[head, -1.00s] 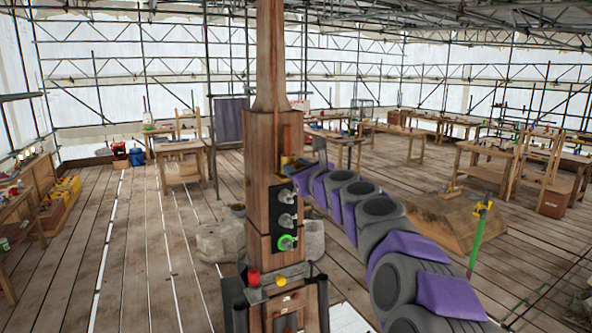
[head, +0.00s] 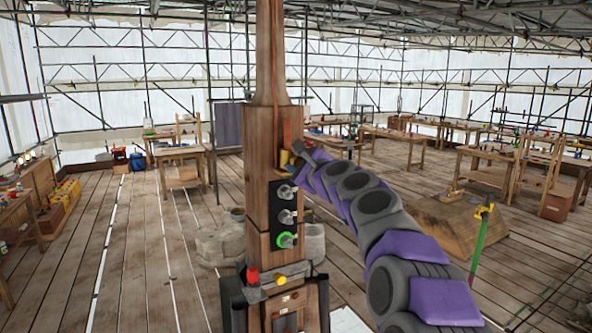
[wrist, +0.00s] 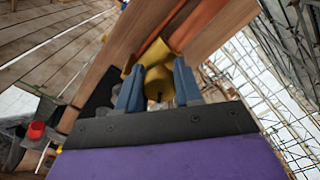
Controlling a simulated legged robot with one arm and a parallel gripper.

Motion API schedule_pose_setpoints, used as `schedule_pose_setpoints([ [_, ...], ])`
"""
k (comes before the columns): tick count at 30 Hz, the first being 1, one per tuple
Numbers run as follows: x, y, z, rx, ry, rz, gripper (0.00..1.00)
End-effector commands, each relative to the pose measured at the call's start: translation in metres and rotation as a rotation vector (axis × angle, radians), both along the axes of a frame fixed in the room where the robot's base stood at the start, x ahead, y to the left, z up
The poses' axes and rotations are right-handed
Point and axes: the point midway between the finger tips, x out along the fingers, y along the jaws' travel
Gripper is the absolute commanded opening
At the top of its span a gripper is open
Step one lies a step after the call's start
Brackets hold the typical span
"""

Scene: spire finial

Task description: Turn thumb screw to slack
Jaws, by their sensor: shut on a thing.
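The thumb screw (wrist: 158,80) is a yellow, brass-like piece on the side of the wooden post, and it also shows small in the head view (head: 284,158). My gripper (wrist: 157,76) has its two blue fingers on either side of the yellow piece and is shut on it. In the head view my gripper (head: 300,150) reaches the post's right side from the right, partly hiding the screw. The wooden post (head: 259,160) stands upright. How far the screw is turned cannot be told.
A black panel (head: 282,230) with several knobs, one ringed green, is on the post below the screw. A red knob (head: 253,275) and a yellow knob (head: 281,280) sit lower. A wooden block (head: 455,225) and a green post (head: 480,245) stand to the right.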

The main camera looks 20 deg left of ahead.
Motion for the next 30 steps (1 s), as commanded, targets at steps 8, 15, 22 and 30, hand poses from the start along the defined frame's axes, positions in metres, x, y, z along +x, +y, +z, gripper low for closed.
schedule_pose_setpoints([
  [8,-0.0027,0.0024,-0.0007,-0.093,-0.108,0.006,0.04],
  [15,-0.0035,0.0036,-0.0011,-0.125,-0.143,0.007,0.04],
  [22,-0.0037,0.0042,-0.0015,-0.130,-0.146,0.008,0.04],
  [30,-0.0037,0.0048,-0.0023,-0.131,-0.146,0.009,0.43],
])
